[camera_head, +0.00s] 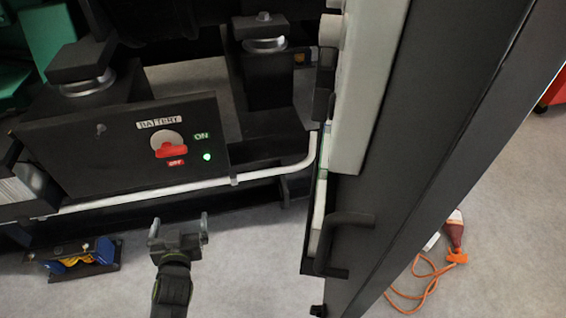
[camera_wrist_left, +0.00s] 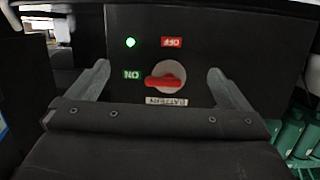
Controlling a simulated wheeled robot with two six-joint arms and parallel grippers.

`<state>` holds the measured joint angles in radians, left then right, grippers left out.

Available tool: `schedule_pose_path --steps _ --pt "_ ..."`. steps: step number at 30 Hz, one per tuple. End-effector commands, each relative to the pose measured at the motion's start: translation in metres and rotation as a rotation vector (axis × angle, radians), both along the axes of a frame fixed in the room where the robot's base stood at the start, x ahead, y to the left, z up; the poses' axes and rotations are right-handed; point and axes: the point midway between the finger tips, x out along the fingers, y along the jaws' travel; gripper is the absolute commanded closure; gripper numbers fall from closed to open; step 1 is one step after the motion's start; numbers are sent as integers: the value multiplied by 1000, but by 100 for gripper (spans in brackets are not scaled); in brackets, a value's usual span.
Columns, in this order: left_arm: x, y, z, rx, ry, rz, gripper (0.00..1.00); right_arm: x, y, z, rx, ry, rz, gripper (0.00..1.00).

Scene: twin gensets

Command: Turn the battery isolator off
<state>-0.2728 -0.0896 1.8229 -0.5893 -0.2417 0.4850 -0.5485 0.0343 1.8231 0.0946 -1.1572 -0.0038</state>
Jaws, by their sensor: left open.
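The battery isolator is a red handle (camera_head: 172,151) on a pale round disc, set in a black panel (camera_head: 80,160) marked BATTERY, ON and OFF. In the left wrist view the picture is inverted, and the red handle (camera_wrist_left: 166,80) lies crosswise with one end towards the ON label (camera_wrist_left: 132,74). A green lamp (camera_head: 207,157) on the panel is lit. My left gripper (camera_head: 180,219) is open and empty in front of the panel, below the handle in the head view, apart from it. My right gripper is out of view.
A pale pipe (camera_head: 270,173) runs along below the panel. A dark open door with a black handle (camera_head: 336,272) stands at the right. A blue and yellow item (camera_head: 88,254) lies low at the left. An orange cord (camera_head: 433,275) lies on the floor at right.

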Motion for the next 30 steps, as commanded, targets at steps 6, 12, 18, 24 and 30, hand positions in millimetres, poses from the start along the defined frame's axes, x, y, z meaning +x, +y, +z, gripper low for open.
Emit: schedule_pose_path --steps 6,12,18,24,30 --pt "4 5 58 9 -191 40 0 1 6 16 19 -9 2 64" --pt "9 8 74 12 -230 48 0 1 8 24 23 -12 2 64" --pt "36 15 74 16 -231 46 0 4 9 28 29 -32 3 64" --pt "72 24 74 15 -230 46 0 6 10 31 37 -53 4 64" --pt "110 34 74 14 -229 46 0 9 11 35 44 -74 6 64"
